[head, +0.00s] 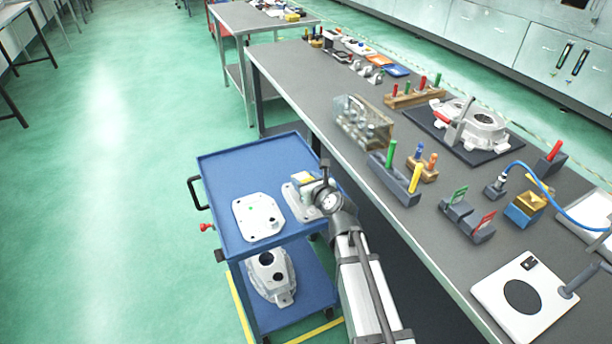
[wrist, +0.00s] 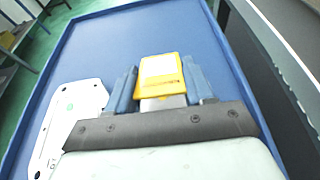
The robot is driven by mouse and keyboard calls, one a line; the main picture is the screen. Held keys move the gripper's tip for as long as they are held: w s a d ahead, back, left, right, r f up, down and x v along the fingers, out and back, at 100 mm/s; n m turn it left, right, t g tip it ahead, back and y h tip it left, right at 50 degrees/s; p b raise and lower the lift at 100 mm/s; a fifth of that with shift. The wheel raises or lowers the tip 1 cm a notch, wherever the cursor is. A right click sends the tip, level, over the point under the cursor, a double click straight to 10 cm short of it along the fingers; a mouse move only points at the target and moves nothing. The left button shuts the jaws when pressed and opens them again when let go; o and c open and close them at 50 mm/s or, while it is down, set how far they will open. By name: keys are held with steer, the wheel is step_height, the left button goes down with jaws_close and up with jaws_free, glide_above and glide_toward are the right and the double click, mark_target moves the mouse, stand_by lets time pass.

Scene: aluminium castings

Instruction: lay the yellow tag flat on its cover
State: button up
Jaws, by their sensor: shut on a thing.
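The yellow tag (wrist: 160,72), with a pale label on its face, is between the two blue fingers of my gripper (wrist: 160,84). It also shows as a small yellow patch in the head view (head: 302,179). My gripper is shut on it, above the blue cart top. One pale cover plate (head: 258,217) lies flat on the cart to the left, and it also shows in the wrist view (wrist: 68,125). A second pale cover (head: 294,205) lies beside it, partly hidden by my gripper and wrist. The gap beneath the tag cannot be judged.
The blue cart top (head: 235,163) is clear toward its far end. A large casting (head: 270,275) sits on its lower shelf. The grey workbench (head: 315,95) runs along the right, with a clear bin (head: 362,122) and peg blocks (head: 394,180) near its edge.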

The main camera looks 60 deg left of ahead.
step_height(320, 180, down, 2)
steer(key=shift+f, duration=0.1)
steer(key=shift+d+f, duration=0.2)
steer(key=shift+f, duration=0.7)
steer(key=o, duration=1.1)
steer(key=shift+d, duration=0.1)
steer(key=v, duration=0.4)
steer(key=r+v, duration=0.1)
steer(key=v, duration=0.9)
steer(key=shift+a+r, duration=0.25)
steer(key=shift+r, duration=0.05)
